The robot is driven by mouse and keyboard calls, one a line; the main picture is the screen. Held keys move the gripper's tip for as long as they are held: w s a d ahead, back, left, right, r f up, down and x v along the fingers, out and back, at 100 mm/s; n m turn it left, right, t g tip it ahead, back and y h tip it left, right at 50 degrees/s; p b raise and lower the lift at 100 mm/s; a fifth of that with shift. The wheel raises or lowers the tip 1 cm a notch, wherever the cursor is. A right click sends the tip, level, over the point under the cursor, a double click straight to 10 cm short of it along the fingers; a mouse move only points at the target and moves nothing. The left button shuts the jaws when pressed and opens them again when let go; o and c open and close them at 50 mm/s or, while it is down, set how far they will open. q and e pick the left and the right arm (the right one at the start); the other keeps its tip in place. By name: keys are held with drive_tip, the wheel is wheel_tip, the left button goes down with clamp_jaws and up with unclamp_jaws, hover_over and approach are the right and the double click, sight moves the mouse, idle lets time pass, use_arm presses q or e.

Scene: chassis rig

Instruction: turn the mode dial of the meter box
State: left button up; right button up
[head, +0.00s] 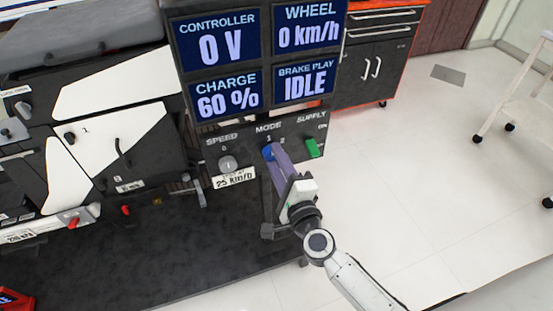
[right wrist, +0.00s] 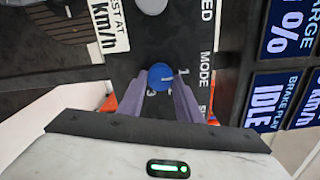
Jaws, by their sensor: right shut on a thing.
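The mode dial (head: 267,152) is a blue round knob on the dark meter box (head: 245,140), under the word MODE, with small numbers around it. The dial also shows in the right wrist view (right wrist: 161,76), with a pale mark on its face. My right gripper (head: 272,152) reaches it from the lower right, its purple-grey fingers on either side of the dial. In the right wrist view the gripper (right wrist: 162,86) is shut on the dial, and the fingers partly cover the numbers. My left gripper is not in view.
Left of the dial is a grey speed knob (head: 228,162) above a "25 km/h" label (head: 234,178). Right of it is a green supply switch (head: 312,147). Displays above read 0 V, 0 km/h, 60 % and IDLE.

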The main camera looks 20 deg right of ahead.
drive_tip(key=o, duration=1)
drive_tip(key=shift+o, duration=0.2)
drive_tip(key=shift+s, duration=0.1)
drive_tip(key=s, duration=1)
drive_tip(key=shift+d, duration=0.2)
